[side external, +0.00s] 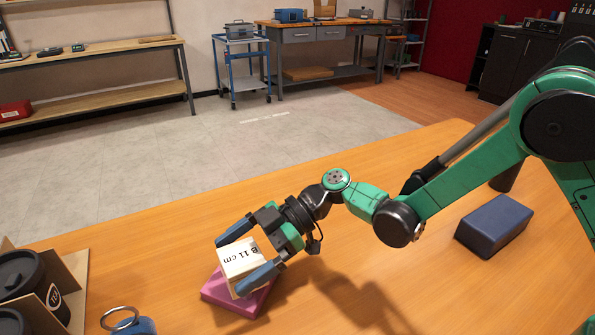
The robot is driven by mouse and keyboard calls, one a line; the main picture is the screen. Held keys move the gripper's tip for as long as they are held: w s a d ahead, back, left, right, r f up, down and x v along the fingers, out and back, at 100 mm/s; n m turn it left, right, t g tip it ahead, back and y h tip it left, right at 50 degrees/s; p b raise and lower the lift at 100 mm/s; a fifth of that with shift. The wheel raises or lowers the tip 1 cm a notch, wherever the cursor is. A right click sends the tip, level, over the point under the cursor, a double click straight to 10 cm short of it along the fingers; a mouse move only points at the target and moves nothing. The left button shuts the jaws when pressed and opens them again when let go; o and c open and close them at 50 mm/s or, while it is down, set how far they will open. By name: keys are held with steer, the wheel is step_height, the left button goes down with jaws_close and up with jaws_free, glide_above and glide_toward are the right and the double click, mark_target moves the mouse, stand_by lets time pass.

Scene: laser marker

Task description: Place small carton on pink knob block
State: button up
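The small carton (240,259) is off-white with "B 11 cm" printed on its face. It is between the two blue fingers of my gripper (234,265), which look closed against its opposite sides. The pink block (243,304) lies on the wooden table directly below the carton. The carton overlaps it in this view and hides much of its top. No knob shows on the pink block. I cannot tell whether the carton touches the block or is just above it.
A dark blue block (494,226) lies on the table at right. A blue object with a metal ring (127,321) stands at the front left, beside a cardboard holder (72,285) with dark cups. The table between my gripper and the blue block is clear.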

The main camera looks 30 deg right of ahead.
steer(key=shift+r, duration=0.2)
steer(key=s+d+r+m+t+h, duration=0.2)
steer(key=d+m+h, duration=0.2)
steer(key=d+m, duration=0.2)
steer(key=s+d+r+m+t+h, duration=0.1)
steer(key=d+m+h, duration=0.4)
steer(key=d, duration=0.5)
steer(key=s+d+r+m+t+h, duration=0.2)
steer(key=s+d+m+t+h, duration=0.2)
steer(key=d+m, duration=0.3)
steer(key=shift+s+d+r+h, duration=0.3)
steer(key=shift+s+d+r, duration=0.1)
steer(key=shift+d, duration=0.1)
steer(key=shift+f, duration=0.1)
